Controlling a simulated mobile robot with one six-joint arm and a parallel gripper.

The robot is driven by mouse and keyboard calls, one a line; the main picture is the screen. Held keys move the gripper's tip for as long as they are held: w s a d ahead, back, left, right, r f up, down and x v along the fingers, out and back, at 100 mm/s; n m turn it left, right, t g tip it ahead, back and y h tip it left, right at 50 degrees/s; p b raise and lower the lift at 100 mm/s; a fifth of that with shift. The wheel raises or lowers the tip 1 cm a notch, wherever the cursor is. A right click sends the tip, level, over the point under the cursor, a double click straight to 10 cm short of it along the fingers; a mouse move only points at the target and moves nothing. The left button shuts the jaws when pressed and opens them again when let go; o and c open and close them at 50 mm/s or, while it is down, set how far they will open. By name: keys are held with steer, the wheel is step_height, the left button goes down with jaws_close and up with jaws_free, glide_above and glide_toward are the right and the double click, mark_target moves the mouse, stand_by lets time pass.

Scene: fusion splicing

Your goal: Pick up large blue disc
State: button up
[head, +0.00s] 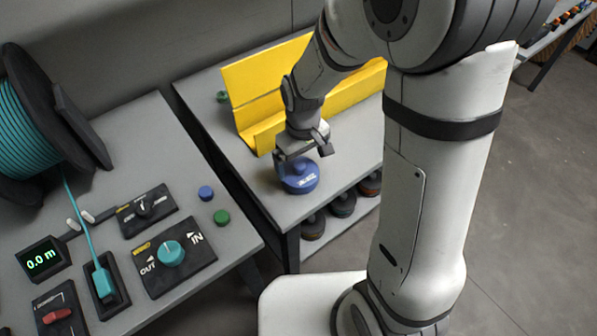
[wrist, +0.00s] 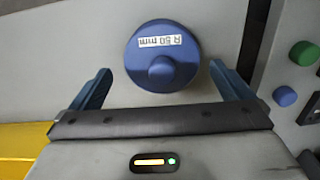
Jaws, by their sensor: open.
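The large blue disc (head: 299,180) lies on the grey table in front of the yellow holder, with a round knob on top and a white label. In the wrist view the disc (wrist: 150,48) shows its label "R 50 mm" and its knob. My gripper (head: 299,158) is right above the disc in the head view. In the wrist view its two blue fingers (wrist: 164,88) are spread wide, one on each side of the knob's line, with nothing between them held. Whether the fingers touch the disc cannot be told.
A yellow angled holder (head: 262,88) stands behind the disc. Dark discs (head: 342,204) sit on a shelf below. The left table holds a cable spool (head: 35,125), a blue button (head: 206,193), a green button (head: 221,217) and a control panel (head: 195,262).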

mark_target(300, 164)
steer(key=f, duration=0.5)
steer(key=shift+w+a, duration=0.25)
steer(key=shift+r, duration=0.1)
steer(key=shift+c, duration=0.2)
steer(key=c, duration=0.8)
